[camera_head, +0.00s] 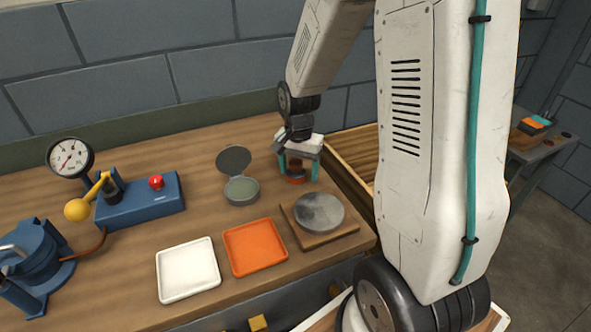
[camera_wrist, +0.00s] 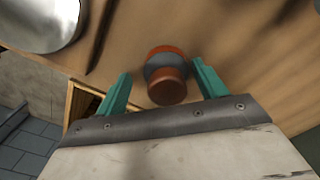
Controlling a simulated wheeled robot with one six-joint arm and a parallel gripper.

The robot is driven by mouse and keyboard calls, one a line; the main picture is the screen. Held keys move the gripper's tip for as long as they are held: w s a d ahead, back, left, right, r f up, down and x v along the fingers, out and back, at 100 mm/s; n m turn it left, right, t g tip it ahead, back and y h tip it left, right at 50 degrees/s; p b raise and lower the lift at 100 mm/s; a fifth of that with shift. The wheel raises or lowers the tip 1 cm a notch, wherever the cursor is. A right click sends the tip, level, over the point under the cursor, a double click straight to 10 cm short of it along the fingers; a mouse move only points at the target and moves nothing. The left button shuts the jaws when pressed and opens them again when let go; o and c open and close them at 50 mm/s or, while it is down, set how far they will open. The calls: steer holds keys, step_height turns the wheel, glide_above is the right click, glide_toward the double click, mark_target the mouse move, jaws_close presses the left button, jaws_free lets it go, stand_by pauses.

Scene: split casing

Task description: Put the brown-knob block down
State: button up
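The brown-knob block (camera_head: 296,170) has a brown knob, a grey band and an orange-red base. It appears to stand upright on the wooden bench top, near the bench's right part. In the wrist view the block (camera_wrist: 167,72) lies between the teal fingers. My gripper (camera_head: 299,168) points down over it, one finger on each side. In the wrist view my gripper (camera_wrist: 161,68) is open, with a visible gap between the left finger and the block and a narrower one at the right. The block's far side is hidden.
Close in front stands a grey disc (camera_head: 319,211) on a wooden board (camera_head: 338,237). To the left are a round container with raised lid (camera_head: 241,190), an orange tray (camera_head: 255,246) and a white tray (camera_head: 188,270). A wooden bin (camera_head: 352,150) lies right of the gripper.

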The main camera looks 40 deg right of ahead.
mark_target(296, 162)
steer(key=r, duration=1.1)
steer(key=shift+w+a+r, duration=0.15)
steer(key=shift+w+a, duration=0.05)
steer(key=shift+a, duration=0.1)
steer(key=s+a+r+n, duration=0.3)
steer(key=s, duration=0.4)
steer(key=s+a+r+n+t, duration=0.1)
steer(key=s+a+r+n, duration=0.2)
steer(key=s, duration=0.5)
steer(key=s+a+r+n, duration=0.3)
steer(key=s+a+n, duration=0.1)
steer(key=s, duration=0.3)
steer(key=shift+s+n, duration=0.4)
steer(key=shift+n, duration=0.2)
steer(key=shift+t, duration=0.3)
